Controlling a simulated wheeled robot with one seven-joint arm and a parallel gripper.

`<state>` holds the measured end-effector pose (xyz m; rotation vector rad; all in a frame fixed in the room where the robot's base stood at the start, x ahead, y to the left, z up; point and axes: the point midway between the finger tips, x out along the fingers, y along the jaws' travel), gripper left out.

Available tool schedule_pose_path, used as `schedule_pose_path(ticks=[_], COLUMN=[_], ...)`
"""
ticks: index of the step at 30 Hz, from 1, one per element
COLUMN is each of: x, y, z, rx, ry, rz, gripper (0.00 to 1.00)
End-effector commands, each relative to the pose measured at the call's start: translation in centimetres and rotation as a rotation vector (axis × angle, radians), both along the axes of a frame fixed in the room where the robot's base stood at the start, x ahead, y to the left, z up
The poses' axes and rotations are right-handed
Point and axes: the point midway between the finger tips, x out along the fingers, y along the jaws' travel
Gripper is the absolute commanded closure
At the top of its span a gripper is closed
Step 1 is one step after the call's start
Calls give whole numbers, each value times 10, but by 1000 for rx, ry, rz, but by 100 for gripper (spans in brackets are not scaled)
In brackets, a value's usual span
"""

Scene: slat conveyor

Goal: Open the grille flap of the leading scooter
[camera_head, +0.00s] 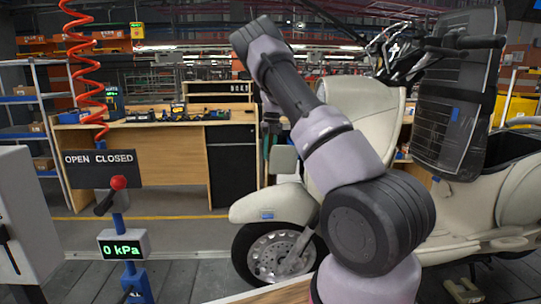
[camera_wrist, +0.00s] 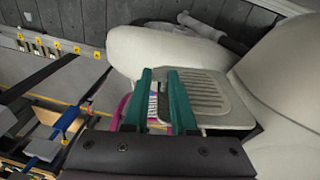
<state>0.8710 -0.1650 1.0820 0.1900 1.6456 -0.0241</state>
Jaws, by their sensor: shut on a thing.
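The cream scooter (camera_head: 355,105) stands at the right in the head view, its front wheel toward the left. Its grille flap (camera_wrist: 205,92), a pale panel with rows of slots, shows in the wrist view beside the scooter's rounded bodywork. In the head view a small pale panel (camera_head: 284,160), apparently this flap, juts out left of the front shield. My gripper (camera_wrist: 160,72) has green fingers, one on either side of the flap's left edge, and is shut on it. In the head view my arm hides part of the scooter, and the fingers show only as a small green sliver.
A red-knobbed lever (camera_head: 118,183) stands under an OPEN CLOSED sign (camera_head: 100,168), with a gauge (camera_head: 124,244) reading 0 kPa. A red coiled hose (camera_head: 88,70) hangs above it. A dark sheet with a blue tag (camera_head: 455,113) hangs at the scooter's handlebars. A wooden workbench (camera_head: 140,150) stands behind.

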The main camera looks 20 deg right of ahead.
Motion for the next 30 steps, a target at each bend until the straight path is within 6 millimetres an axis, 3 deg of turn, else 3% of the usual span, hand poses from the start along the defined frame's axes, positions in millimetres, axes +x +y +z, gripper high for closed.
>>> schedule_pose_path(ticks=[24, 25, 26, 27, 30], x=[6, 6, 6, 6, 6], y=[-3, -3, -3, -3, -3], z=[0, 0, 0, 0, 0], rx=[-1, -1, -1, -1, -1], ry=[-3, -3, -3, -3, -2], rz=[12, 12, 12, 11, 11], gripper=[100, 64, 52, 45, 45])
